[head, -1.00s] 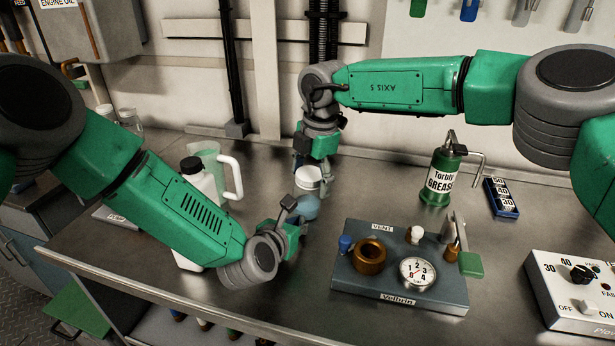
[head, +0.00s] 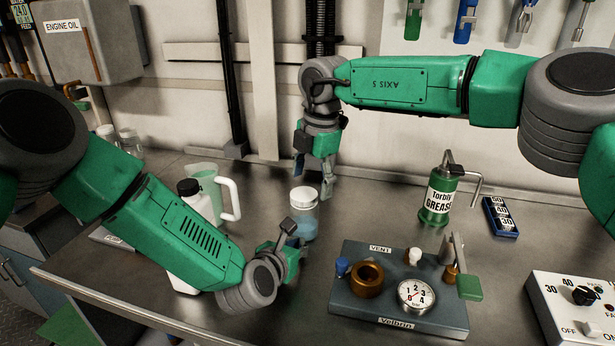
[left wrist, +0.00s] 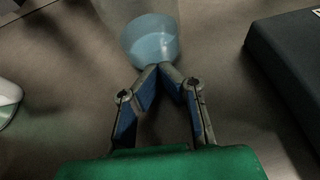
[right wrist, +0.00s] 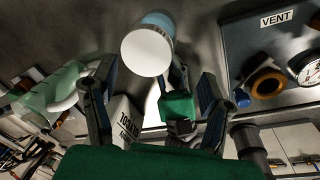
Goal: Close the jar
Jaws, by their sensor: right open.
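The jar (head: 303,222) stands upright on the steel bench, clear-walled with blue contents, and a white lid (head: 304,196) sits on its top. Whether the lid is fully tightened cannot be told. My left gripper (head: 296,245) is low at the jar's near side. My right gripper (head: 328,186) is open and empty, behind and right of the lid. In the right wrist view the lid (right wrist: 147,52) lies beyond its spread fingers (right wrist: 155,85).
A white bottle (head: 193,200) and a green pitcher (head: 206,183) stand left of the jar, near my left arm. A grey valve box (head: 400,325) lies to the right. A grease can (head: 437,200) stands behind that box. Bare bench lies between jar and can.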

